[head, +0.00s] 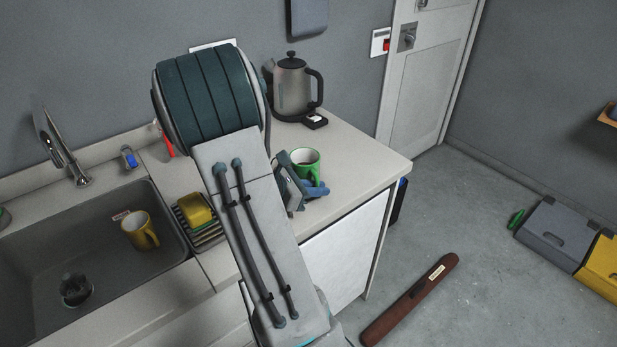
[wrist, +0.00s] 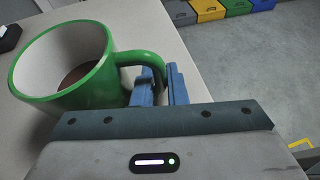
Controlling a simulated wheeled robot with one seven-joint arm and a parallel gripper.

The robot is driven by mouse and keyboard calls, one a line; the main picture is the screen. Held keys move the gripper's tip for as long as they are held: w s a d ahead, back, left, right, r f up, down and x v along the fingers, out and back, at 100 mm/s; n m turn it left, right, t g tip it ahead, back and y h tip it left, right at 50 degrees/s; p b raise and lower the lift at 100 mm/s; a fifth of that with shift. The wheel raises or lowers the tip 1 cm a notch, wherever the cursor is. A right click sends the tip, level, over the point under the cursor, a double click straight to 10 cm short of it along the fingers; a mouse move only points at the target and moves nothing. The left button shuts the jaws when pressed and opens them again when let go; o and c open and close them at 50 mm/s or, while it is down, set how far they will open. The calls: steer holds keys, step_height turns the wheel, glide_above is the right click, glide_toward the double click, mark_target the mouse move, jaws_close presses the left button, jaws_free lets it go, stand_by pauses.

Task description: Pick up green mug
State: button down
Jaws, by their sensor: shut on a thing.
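The green mug (head: 305,164) is upright at the right part of the counter in the head view, with a white inside. In the wrist view the mug (wrist: 88,88) fills the left side, with something brown at its bottom. Its handle (wrist: 140,56) points right, toward my gripper. My gripper (wrist: 160,82) has blue fingers shut on the handle. In the head view the gripper (head: 316,188) is beside the mug's near right side, partly hidden by my arm. I cannot tell whether the mug's base touches the counter.
A kettle (head: 292,88) stands behind the mug near the wall. A sink (head: 60,250) holding a yellow mug (head: 140,231) is at the left. A yellow sponge (head: 196,209) sits on a rack beside it. The counter (head: 375,167) is clear right of the mug.

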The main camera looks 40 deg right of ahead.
mark_target(316, 175)
steer(key=shift+r, duration=0.15)
steer(key=shift+r, duration=0.55)
step_height(316, 175, up, 3)
steer(key=shift+w+f, duration=0.1)
steer(key=s+d+r, duration=0.1)
steer(key=s+r, duration=0.6)
steer(key=s, duration=0.4)
steer(key=shift+s, duration=0.4)
